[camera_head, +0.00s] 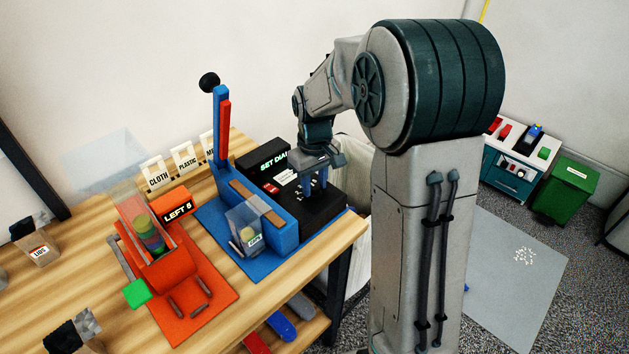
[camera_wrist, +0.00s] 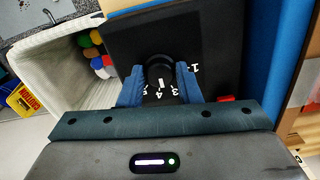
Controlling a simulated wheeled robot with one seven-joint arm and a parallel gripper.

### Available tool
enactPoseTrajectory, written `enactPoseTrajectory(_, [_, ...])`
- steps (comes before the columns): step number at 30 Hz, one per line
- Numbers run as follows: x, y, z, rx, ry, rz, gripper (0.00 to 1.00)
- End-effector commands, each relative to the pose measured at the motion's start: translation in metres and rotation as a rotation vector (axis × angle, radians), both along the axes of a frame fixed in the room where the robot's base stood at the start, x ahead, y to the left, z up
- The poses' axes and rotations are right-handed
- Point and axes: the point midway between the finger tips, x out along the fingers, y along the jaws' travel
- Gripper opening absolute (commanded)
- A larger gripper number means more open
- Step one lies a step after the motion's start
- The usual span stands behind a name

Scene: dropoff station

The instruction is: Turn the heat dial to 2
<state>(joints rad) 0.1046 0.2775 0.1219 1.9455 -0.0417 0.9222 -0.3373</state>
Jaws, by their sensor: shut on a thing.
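The heat dial (camera_wrist: 160,72) is a round black knob on a black panel (camera_wrist: 205,42). White numerals ring it. The 1 and 3 are readable in the wrist view; others are partly hidden or too small to read surely. My gripper (camera_wrist: 160,84) has its blue fingers on both sides of the knob, shut on it. In the head view my gripper (camera_head: 316,184) points down over the black heat unit (camera_head: 318,210), and its fingers hide the dial. I cannot tell the dial's setting.
A blue press (camera_head: 285,236) with an upright lever stands left of the unit. An orange station (camera_head: 205,297) is further left. A white bin (camera_wrist: 60,62) with coloured pieces stands beside the table edge. Material signs (camera_head: 184,158) stand behind.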

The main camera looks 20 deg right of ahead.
Motion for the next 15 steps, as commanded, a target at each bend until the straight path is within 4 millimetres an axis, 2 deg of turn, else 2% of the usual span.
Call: enactPoseTrajectory(15, [0.0013, 0.0003, 0.0024, 0.000, -0.006, 0.479, 0.08])
